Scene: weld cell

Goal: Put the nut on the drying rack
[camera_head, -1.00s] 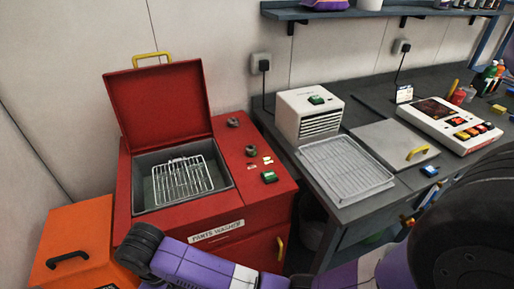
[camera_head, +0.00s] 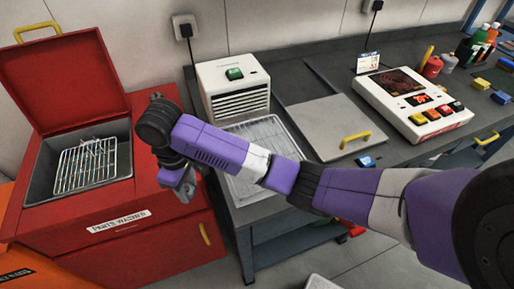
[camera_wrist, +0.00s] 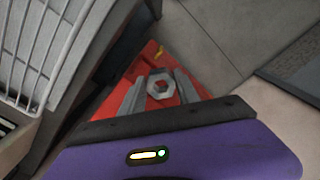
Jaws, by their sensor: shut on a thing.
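The nut (camera_wrist: 160,87) is a grey metal ring with a hexagonal look, held between the fingers of my gripper (camera_wrist: 160,92) in the wrist view. In the head view my gripper (camera_head: 184,190) hangs beside the right edge of the red parts washer, and the nut cannot be made out there. The drying rack (camera_head: 265,130) is a pale wire tray on the grey bench, in front of a white vented box. My arm crosses over it and hides part of it. Its wires also show in the wrist view (camera_wrist: 40,40), at the upper left, apart from the nut.
The open parts washer (camera_head: 120,240) holds a wire basket (camera_head: 88,165). The white vented box (camera_head: 232,90) stands behind the rack. A grey lidded plate (camera_head: 322,120) and a control panel (camera_head: 412,105) lie to the right on the bench. Grey floor shows below the bench.

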